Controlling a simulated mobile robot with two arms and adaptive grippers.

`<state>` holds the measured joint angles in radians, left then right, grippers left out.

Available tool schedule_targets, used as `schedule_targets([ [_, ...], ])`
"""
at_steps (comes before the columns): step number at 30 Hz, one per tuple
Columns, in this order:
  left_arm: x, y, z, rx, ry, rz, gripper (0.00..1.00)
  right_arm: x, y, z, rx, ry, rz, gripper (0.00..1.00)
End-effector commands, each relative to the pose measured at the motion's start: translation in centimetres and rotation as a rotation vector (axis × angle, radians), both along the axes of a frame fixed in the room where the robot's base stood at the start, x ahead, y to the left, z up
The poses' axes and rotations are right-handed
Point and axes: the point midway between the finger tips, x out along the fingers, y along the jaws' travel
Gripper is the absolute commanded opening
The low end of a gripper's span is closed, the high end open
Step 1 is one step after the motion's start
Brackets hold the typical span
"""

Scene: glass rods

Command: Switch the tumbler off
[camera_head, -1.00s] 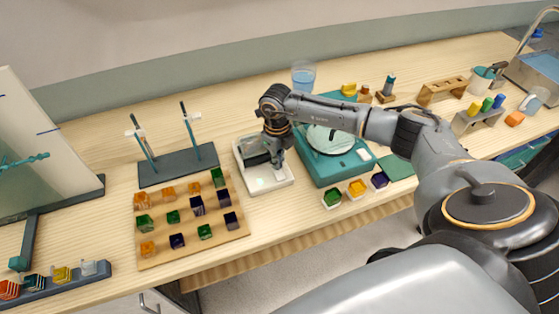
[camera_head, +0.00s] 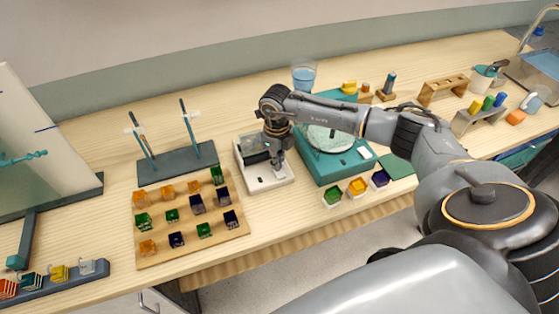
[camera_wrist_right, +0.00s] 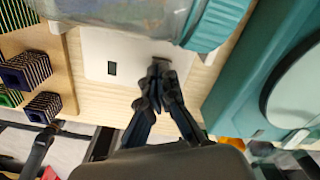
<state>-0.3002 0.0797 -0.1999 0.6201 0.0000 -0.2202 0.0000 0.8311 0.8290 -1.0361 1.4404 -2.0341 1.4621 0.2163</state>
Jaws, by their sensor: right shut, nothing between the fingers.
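The tumbler has a white base (camera_head: 268,185) on the bench. Its clear barrel with a teal cap (camera_wrist_right: 207,32) lies across the top edge of the right wrist view. A small dark rectangle (camera_wrist_right: 111,68) sits on the front of the base and looks unlit. My right gripper (camera_head: 281,171) points down at the front right part of the base. In the wrist view its closed fingertips (camera_wrist_right: 160,63) are at a small dark spot on the base and partly cover it. Contact cannot be told for certain. My left gripper is not in view.
A wooden tray of coloured cubes (camera_head: 158,218) stands left of the tumbler. A teal device with a round plate (camera_head: 362,158) stands close on the right. Three small cube holders (camera_head: 357,190) sit near the front edge. A dark two-post stand (camera_head: 178,168) is behind left.

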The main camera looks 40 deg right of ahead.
Motion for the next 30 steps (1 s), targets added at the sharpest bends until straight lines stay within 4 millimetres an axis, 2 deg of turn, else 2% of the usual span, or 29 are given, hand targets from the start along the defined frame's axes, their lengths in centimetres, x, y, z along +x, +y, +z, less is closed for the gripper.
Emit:
schedule_targets([
  [24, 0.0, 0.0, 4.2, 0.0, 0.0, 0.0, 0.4, 0.1, 0.0, 6.7, 0.0, -0.002, -0.001, 0.0],
  [30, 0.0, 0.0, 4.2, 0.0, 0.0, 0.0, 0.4, 0.0, 0.0, 6.8, 0.0, -0.001, 0.0, 0.0],
])
